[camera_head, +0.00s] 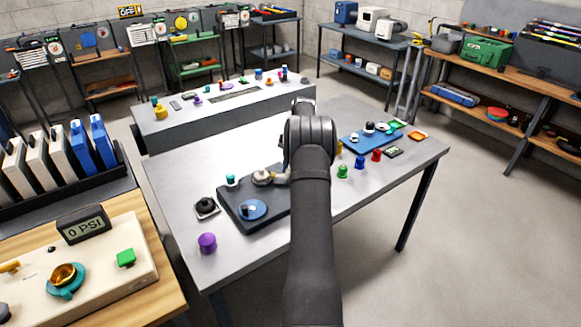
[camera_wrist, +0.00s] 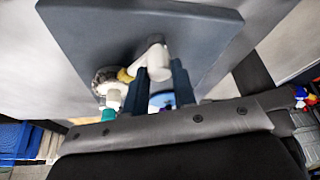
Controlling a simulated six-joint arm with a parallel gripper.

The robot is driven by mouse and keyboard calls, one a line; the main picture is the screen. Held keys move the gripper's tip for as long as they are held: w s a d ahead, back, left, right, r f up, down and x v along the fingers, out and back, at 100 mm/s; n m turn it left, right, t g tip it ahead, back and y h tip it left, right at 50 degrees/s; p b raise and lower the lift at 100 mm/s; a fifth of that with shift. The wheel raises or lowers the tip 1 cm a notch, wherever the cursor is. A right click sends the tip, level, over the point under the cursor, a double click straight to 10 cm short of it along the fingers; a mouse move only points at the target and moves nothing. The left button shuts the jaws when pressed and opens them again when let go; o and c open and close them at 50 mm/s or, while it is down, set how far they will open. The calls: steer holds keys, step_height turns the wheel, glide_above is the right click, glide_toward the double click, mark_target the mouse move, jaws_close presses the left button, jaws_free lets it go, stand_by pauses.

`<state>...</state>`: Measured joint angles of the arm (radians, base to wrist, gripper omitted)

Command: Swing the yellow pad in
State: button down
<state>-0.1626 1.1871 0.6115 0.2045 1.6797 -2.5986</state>
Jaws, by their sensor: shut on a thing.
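A dark slate plate (camera_head: 238,196) lies on the grey table and fills the upper part of the wrist view (camera_wrist: 90,30). On it sits a round pale brush-like part (camera_head: 262,177), which also shows in the wrist view (camera_wrist: 105,77). The small yellow pad (camera_wrist: 125,75) is beside that round part, seemingly against it; contact is hard to tell. My gripper (camera_wrist: 159,80) is shut on a white peg-like handle (camera_wrist: 156,58), just right of the pad. In the head view my arm hides the gripper's tips and the handle.
A blue disc (camera_head: 253,209) is on the plate's near part. A teal knob (camera_head: 231,180), black knob (camera_head: 206,206) and purple knob (camera_head: 207,243) are to the left. Green (camera_head: 343,171), blue and red knobs and a blue board (camera_head: 357,139) are right of my arm.

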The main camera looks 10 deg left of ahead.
steer(key=c, duration=1.2)
jaws_free()
steer(key=shift+v, duration=3.75)
steer(key=x, duration=0.7)
steer(key=shift+s+f, duration=0.15)
steer(key=shift+f, duration=0.05)
steer(key=shift+m, duration=0.3)
steer(key=shift+a, duration=0.1)
